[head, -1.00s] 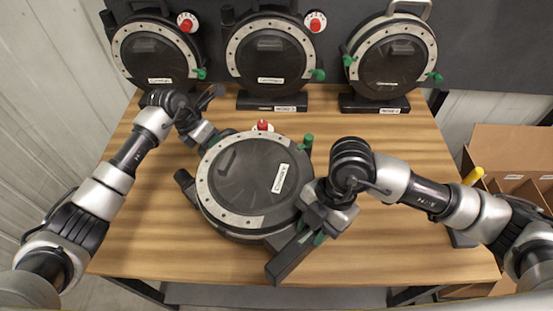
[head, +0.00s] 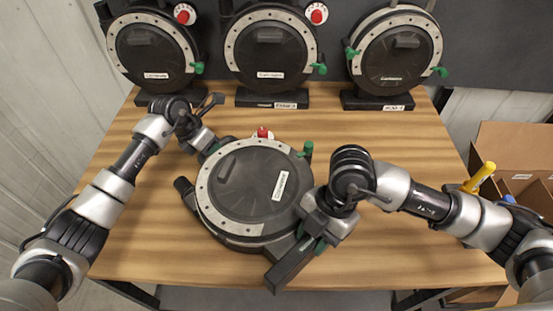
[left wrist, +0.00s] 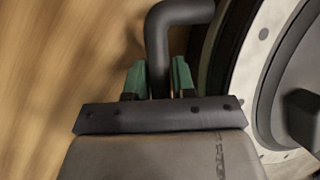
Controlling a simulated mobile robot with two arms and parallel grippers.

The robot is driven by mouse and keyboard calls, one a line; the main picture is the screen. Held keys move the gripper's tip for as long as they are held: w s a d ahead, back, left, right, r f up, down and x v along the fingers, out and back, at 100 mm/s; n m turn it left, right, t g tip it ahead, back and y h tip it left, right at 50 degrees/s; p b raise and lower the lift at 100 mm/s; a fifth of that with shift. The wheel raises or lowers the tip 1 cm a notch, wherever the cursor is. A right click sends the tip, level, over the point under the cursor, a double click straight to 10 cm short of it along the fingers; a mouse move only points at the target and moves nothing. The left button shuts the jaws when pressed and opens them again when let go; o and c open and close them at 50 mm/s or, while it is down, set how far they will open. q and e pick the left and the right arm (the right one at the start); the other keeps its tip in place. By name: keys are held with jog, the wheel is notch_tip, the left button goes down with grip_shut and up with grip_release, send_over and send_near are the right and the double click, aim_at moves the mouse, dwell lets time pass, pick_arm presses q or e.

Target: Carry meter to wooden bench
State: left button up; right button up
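The meter (head: 255,187) is a round black housing with a pale bolted ring, a white label, a red knob and a green lever. It is face up over the wooden bench (head: 400,262); whether it touches the top is unclear. My left gripper (head: 210,143) is at its upper-left side. In the left wrist view its green fingers (left wrist: 158,80) are closed about a black handle (left wrist: 160,45) beside the ring. My right gripper (head: 313,238) is at the meter's lower right, by its black foot (head: 288,268). Its grip is hidden by the wrist.
Three similar meters stand upright at the back: left (head: 152,50), middle (head: 270,50) and right (head: 396,52). A cardboard divider box (head: 515,150) with a yellow-handled item (head: 480,177) is at the right. Bare bench top shows around the meter.

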pick_arm(q)
jog(key=o, duration=0.3)
jog(key=shift+s, duration=0.1)
pick_arm(e)
jog(key=o, duration=0.3)
jog(key=shift+r, duration=0.1)
jog(key=shift+o, duration=0.2)
pick_arm(q)
jog(key=shift+r, duration=0.1)
pick_arm(e)
jog(key=shift+d+r, duration=0.1)
jog(key=shift+r, duration=0.15)
pick_arm(q)
jog(key=v, duration=1.2)
pick_arm(e)
jog(key=v, duration=1.1)
jog(key=shift+r, duration=0.2)
jog(key=shift+w, duration=0.1)
